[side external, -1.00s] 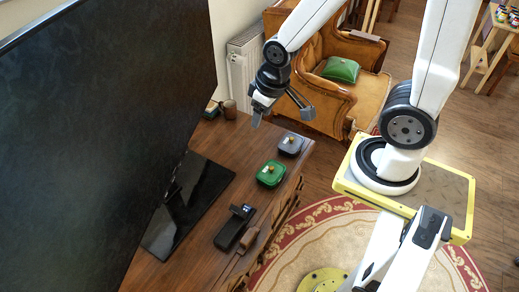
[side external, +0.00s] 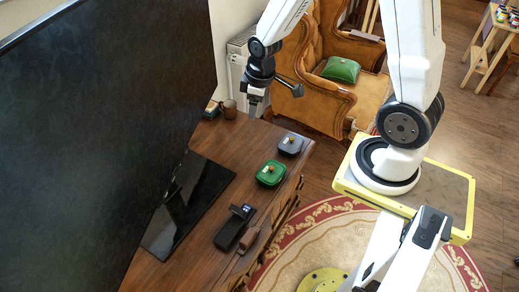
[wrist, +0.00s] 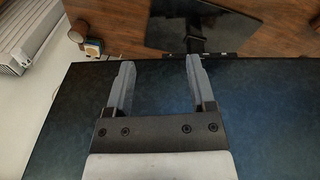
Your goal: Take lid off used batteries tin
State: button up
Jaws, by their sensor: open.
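Two lidded tins with brass-coloured knobs stand on the wooden cabinet top: a green tin (side external: 270,174) and a grey-blue tin (side external: 290,144) beyond it. Both lids appear to be on. Their labels are too small to read, so I cannot tell which is for used batteries. My gripper (side external: 255,108) is above the far end of the cabinet, to the left of and beyond the tins, touching neither. In the wrist view my gripper (wrist: 160,62) has its fingers spread with nothing between them; neither tin can be made out there.
A large dark screen (side external: 100,130) rises along the left on a black stand (side external: 190,205). A black device (side external: 234,227) lies nearer on the cabinet. A brown mug (side external: 230,109) and small green item (side external: 211,110) stand at the far end. A radiator (side external: 238,60) is behind.

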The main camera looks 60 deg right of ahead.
jog(key=w+d+f+n, duration=0.3)
jog(key=d+f, duration=0.1)
jog(key=d, duration=0.2)
jog(key=n+g, duration=0.2)
jog(key=n, duration=0.9)
send_over(292, 138)
jog(key=f, duration=2.1)
jog(key=shift+a+f, duration=0.2)
jog(key=shift+a, duration=0.1)
jog(key=shift+f, duration=1.3)
jog(key=shift+d+f, duration=0.15)
jog(key=shift+f, duration=1.15)
jog(key=shift+d+f, duration=0.1)
jog(key=shift+f, duration=1.2)
grip_shut()
